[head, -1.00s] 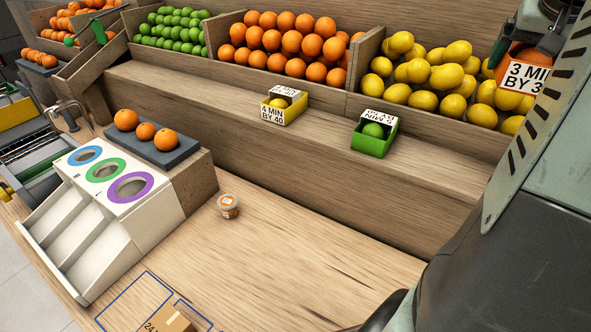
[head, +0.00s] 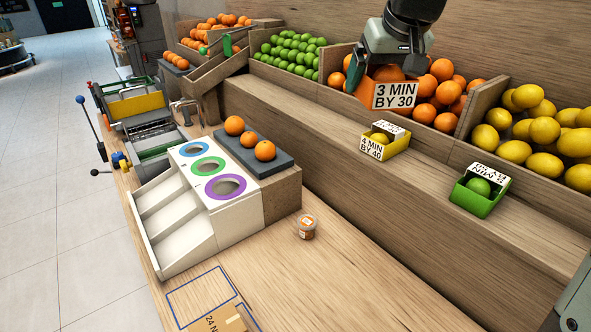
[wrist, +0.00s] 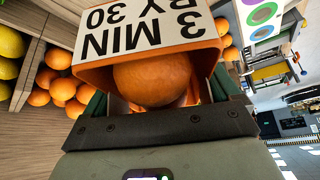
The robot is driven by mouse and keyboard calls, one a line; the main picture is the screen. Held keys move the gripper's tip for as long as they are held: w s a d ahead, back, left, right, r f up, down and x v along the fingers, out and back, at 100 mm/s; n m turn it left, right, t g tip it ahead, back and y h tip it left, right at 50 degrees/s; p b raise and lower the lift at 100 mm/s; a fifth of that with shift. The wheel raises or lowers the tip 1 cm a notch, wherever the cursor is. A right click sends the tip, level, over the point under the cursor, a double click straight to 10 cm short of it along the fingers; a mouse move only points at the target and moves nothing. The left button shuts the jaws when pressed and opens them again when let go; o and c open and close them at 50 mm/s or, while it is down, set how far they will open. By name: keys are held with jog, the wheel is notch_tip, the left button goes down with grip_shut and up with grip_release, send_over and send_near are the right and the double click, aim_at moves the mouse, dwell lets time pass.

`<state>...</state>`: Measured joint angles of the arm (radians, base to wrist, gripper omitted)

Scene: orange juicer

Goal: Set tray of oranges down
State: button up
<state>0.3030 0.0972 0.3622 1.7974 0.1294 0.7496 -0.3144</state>
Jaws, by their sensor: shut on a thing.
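The tray of oranges is an orange box (head: 396,96) with a white "3 MIN BY 30" label.
On the wooden ledge (head: 320,115) stand a yellow box (head: 384,147) with a lemon and a green box (head: 478,202) with a lime. The ledge left of the yellow box is clear. Fruit bins line the back; a white sorter (head: 195,220) stands on the lower counter.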

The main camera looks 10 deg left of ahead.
jog(key=s+a+n+y, duration=0.1)
jog(key=s+a+n, duration=0.2)
jog(key=a, duration=1)
jog(key=n+g+y, duration=0.1)
jog(key=n+g, duration=0.1)
jog(key=n, duration=0.1)
send_over(264, 265)
jog(key=s+d, duration=0.1)
notch_tip(264, 265, down, 46)
jog(key=shift+s+d+r, duration=0.1)
jog(key=shift+s+d, duration=0.05)
jog(key=shift+f, duration=0.2)
jog(key=o, duration=0.9)
